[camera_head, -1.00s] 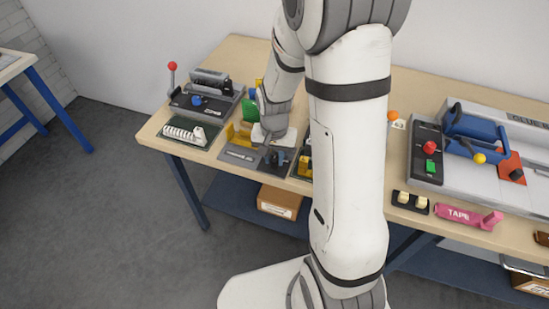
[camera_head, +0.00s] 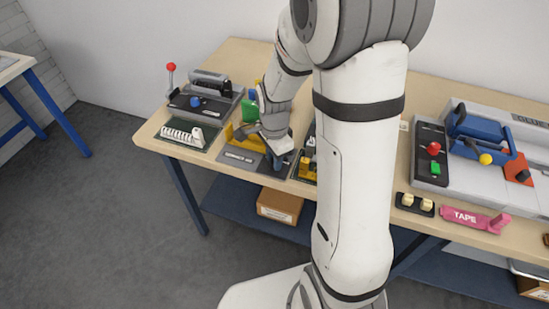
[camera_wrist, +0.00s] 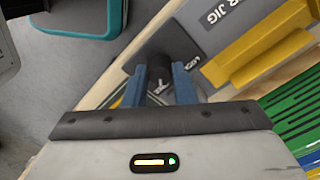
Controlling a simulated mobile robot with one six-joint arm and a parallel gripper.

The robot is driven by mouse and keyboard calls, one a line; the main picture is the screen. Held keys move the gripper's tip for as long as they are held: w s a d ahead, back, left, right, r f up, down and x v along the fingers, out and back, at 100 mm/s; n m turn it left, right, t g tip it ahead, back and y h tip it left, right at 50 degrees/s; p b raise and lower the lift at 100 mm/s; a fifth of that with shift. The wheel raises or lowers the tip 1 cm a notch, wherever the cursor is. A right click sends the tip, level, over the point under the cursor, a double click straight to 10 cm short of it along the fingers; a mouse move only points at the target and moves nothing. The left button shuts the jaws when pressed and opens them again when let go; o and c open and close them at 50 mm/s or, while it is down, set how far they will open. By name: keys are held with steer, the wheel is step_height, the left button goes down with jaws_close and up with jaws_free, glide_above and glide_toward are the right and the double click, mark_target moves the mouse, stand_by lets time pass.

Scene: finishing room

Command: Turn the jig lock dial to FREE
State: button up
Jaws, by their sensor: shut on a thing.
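The jig is a grey plate (camera_head: 236,157) with yellow fences and a printed label, near the front edge of the bench. In the wrist view its plate (camera_wrist: 215,22) shows at the top right, with "JIG" readable. My gripper (camera_wrist: 159,74) has its two blue fingers closed around a dark, upright knob, the lock dial (camera_wrist: 158,66). The fingers hide its sides, and I cannot read which mark it points to. Some lettering beside the right finger is partly covered. In the head view my gripper (camera_head: 280,158) is low over the jig's right side and mostly hides the dial.
Left of the jig are a green tray with a white ribbed part (camera_head: 183,134) and a dark device with a red-knobbed lever (camera_head: 171,67). Yellow parts (camera_head: 308,165) sit close on the right. A pink tape dispenser (camera_head: 470,217) lies farther right. The floor in front is clear.

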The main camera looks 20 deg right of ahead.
steer(key=shift+m, duration=0.6)
steer(key=o, duration=1)
steer(key=shift+r, duration=0.1)
step_height(320, 180, up, 8)
steer(key=shift+f, duration=0.2)
